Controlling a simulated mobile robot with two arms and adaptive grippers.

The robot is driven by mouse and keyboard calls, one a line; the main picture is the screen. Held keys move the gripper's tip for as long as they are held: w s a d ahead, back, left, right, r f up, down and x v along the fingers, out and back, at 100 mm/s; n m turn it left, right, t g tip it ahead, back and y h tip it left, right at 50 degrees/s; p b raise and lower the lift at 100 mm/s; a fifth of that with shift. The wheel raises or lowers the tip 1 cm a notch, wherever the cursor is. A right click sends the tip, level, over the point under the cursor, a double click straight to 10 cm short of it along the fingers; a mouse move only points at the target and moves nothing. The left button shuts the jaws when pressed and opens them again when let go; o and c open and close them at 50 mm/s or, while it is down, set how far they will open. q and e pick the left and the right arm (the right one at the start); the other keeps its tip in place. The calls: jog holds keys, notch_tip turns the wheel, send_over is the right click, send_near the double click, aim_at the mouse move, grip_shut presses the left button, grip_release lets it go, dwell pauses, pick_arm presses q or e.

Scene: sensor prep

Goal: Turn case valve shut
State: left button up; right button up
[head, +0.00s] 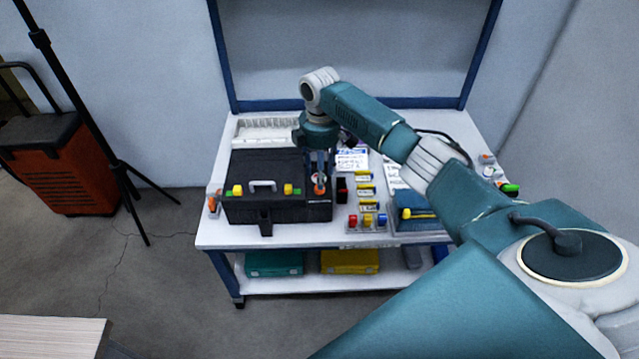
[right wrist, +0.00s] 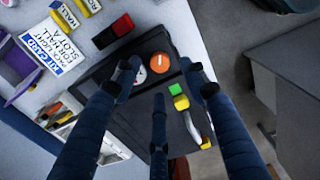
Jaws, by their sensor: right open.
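The black case (head: 270,207) sits closed on the left part of the table, with its silver handle (head: 263,185) and yellow latches at the front. Its round orange valve (head: 320,190) is at the right end of the case. In the right wrist view the orange valve (right wrist: 160,62) carries a pale mark, with a white round gauge (right wrist: 139,74) beside it, partly covered by a finger. My right gripper (head: 319,168) points down over the valve. In the right wrist view its open fingers (right wrist: 159,77) spread around the valve area, holding nothing; contact cannot be told. My left gripper is not in view.
A red-and-black block (head: 341,190) stands just right of the case. Yellow labelled pieces (head: 365,190), a tray of coloured knobs (head: 367,222) and a teal case (head: 418,211) lie farther right. A white rack (head: 262,130) is behind. A tripod (head: 97,130) stands left.

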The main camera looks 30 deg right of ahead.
jog(key=shift+f, duration=2.65)
grip_shut()
